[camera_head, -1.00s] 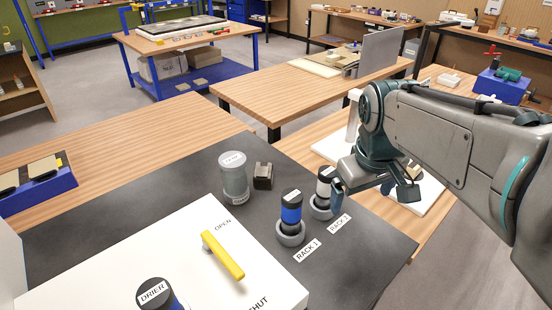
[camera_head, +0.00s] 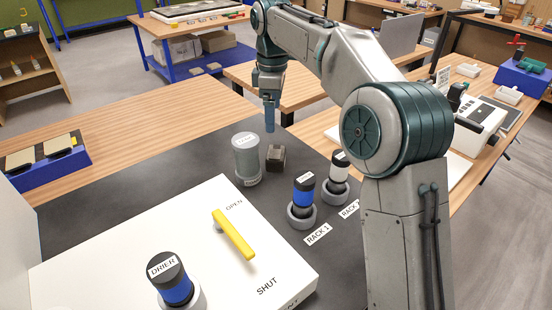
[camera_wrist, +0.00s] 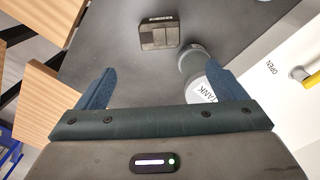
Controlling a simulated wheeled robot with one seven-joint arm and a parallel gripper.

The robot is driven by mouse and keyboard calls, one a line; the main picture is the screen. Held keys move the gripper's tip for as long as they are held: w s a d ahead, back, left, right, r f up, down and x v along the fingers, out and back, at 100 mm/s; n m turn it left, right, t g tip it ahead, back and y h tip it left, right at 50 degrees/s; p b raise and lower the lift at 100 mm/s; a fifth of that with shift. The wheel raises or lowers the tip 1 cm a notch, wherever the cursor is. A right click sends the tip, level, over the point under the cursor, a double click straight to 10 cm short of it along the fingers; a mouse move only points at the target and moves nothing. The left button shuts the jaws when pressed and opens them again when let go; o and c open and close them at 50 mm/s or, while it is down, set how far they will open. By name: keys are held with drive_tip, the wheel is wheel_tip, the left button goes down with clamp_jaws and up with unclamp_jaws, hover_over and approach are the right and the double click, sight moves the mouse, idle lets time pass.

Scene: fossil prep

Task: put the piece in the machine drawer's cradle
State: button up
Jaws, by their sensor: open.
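My gripper (camera_head: 269,118) points down with its blue fingers above the dark worktop, behind the grey cylinder labelled TANK (camera_head: 247,158). In the wrist view its two fingers (camera_wrist: 163,85) are wide apart with nothing between them. A small dark block (camera_head: 275,158) stands just right of the tank; the wrist view shows the block (camera_wrist: 158,33) ahead of the fingers, with a pale label. A white machine (camera_head: 480,128) stands at the right, partly behind my arm. I cannot make out its drawer's cradle, and I cannot tell which object is the piece.
Blue and white cylinders stand in RACK 1 (camera_head: 302,197) and a neighbouring rack (camera_head: 336,182). A white box with a yellow handle (camera_head: 233,234) and DRIER cylinder (camera_head: 170,279) fills the front. The wooden bench (camera_head: 130,130) at left has free room.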

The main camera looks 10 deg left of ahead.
hover_over(276, 152)
drive_tip(key=f, duration=0.8)
drive_tip(key=shift+s+a, duration=0.15)
drive_tip(key=shift+a, duration=0.1)
drive_tip(key=shift+d+f, duration=0.15)
drive_tip(key=shift+f, duration=1.25)
drive_tip(key=shift+d+f, duration=0.1)
drive_tip(key=shift+f, duration=1.25)
drive_tip(key=shift+c, duration=0.3)
drive_tip(key=c, duration=1.3)
drive_tip(key=shift+r, duration=0.15)
